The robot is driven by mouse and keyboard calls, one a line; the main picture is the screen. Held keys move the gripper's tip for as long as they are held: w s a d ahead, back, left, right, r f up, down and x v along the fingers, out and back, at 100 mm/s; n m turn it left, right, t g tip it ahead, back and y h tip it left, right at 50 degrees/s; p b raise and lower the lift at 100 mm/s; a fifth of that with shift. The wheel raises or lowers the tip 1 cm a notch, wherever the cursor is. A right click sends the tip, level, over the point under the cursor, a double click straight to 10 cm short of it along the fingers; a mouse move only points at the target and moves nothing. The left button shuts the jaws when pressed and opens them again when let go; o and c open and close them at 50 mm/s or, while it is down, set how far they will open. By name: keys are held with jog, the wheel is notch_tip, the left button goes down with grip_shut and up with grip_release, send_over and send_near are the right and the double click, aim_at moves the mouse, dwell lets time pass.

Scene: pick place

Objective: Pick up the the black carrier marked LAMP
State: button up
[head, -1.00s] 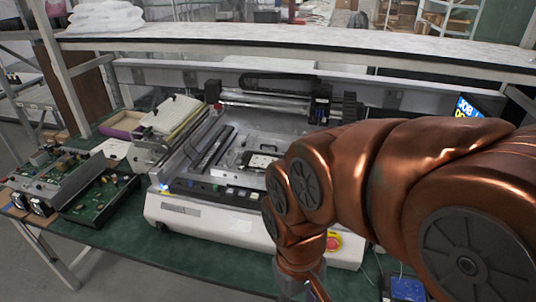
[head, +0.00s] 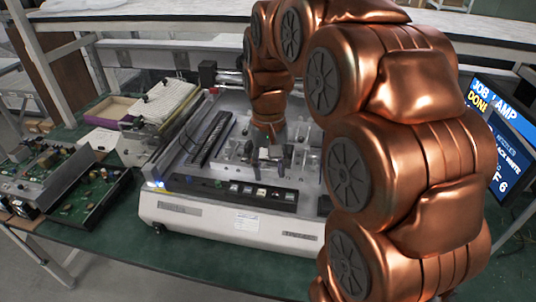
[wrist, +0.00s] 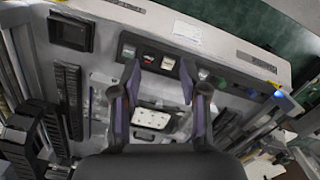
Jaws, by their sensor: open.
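My gripper (wrist: 158,80) is open, with its two dark fingers apart and pointing down into the bed of the white machine (head: 230,225). In the wrist view a pale plate with several holes, edged in black (wrist: 151,119), lies in the machine bed between the fingers and is partly hidden by my gripper's body. It looks like the black carrier, but I cannot read a LAMP mark on it. Nothing shows held between the fingers. In the head view my gripper (head: 272,152) is over the middle of the bed and hides most of that spot.
The machine's front panel has a row of buttons (head: 248,190). Black rails (head: 208,138) run along the bed's left. Circuit boards in trays (head: 97,190) sit on the green table at left. A screen (head: 500,140) reading JOB LAMP stands at right. A shelf (head: 150,25) spans behind.

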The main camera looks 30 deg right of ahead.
jog(key=w+d+f+m, duration=0.1)
jog(key=w+d+m, duration=0.1)
jog(key=w+d, duration=0.5)
jog(key=m+b, duration=0.1)
jog(key=m, duration=0.1)
send_over(290, 150)
notch_tip(290, 150, down, 3)
jog(key=shift+t, duration=0.4)
jog(key=shift+f+p, duration=1.65)
jog(key=shift+f, duration=2.25)
jog(key=shift+c, duration=0.4)
grip_shut()
